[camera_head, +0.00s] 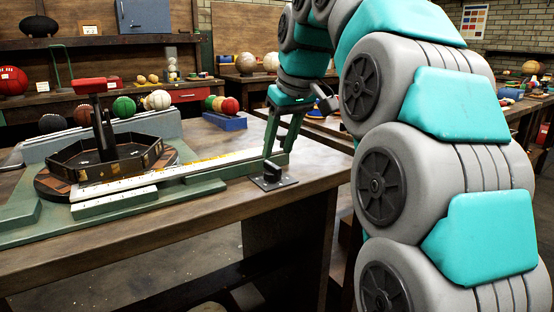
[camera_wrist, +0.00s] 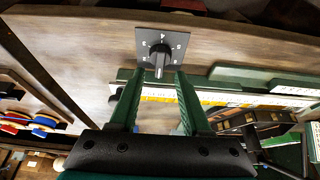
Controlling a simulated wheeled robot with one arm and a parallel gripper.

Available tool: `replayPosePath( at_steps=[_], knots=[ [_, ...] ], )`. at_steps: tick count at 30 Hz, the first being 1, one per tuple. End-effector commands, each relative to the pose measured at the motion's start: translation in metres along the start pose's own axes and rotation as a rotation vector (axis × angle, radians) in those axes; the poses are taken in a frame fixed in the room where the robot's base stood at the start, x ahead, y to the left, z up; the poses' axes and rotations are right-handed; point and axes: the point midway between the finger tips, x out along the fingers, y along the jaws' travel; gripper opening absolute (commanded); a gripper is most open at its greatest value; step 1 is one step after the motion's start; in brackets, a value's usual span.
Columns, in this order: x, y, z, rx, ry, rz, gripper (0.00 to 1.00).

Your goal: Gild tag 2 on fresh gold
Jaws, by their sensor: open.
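My gripper (camera_head: 276,156) is open and points down above a black dial (camera_head: 273,180) at the table's front right. In the wrist view my gripper (camera_wrist: 158,73) has its green fingertips on either side of the dial's knob (camera_wrist: 160,60), apart from it as far as I can tell. The dial plate (camera_wrist: 143,37) has small white marks around the knob, too small to read surely. A dark many-sided ring (camera_head: 70,158) with small gold patches sits on a round base at left. A red-handled lever (camera_head: 95,86) stands at it. A gold strip (camera_head: 215,162) lies along a white-marked rail.
Green machine rails (camera_head: 170,200) run across the table, left of the dial. A blue rack of coloured balls (camera_head: 225,122) stands behind. Several balls (camera_head: 124,107) sit at the back left. Bare wood (camera_head: 315,172) lies right of the dial.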

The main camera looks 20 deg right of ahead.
Motion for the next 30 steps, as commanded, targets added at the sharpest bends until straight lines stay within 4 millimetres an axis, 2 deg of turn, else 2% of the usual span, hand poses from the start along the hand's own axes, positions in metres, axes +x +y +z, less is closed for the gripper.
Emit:
replayPosePath(
  at_steps=[10,23,30],
  knots=[
    [0.035,0.000,0.001,0.001,-0.001,0.000,0.47],
    [0.041,0.000,0.000,0.000,0.002,0.001,0.47],
    [0.041,0.000,0.000,0.000,0.001,0.001,0.22]
  ],
)
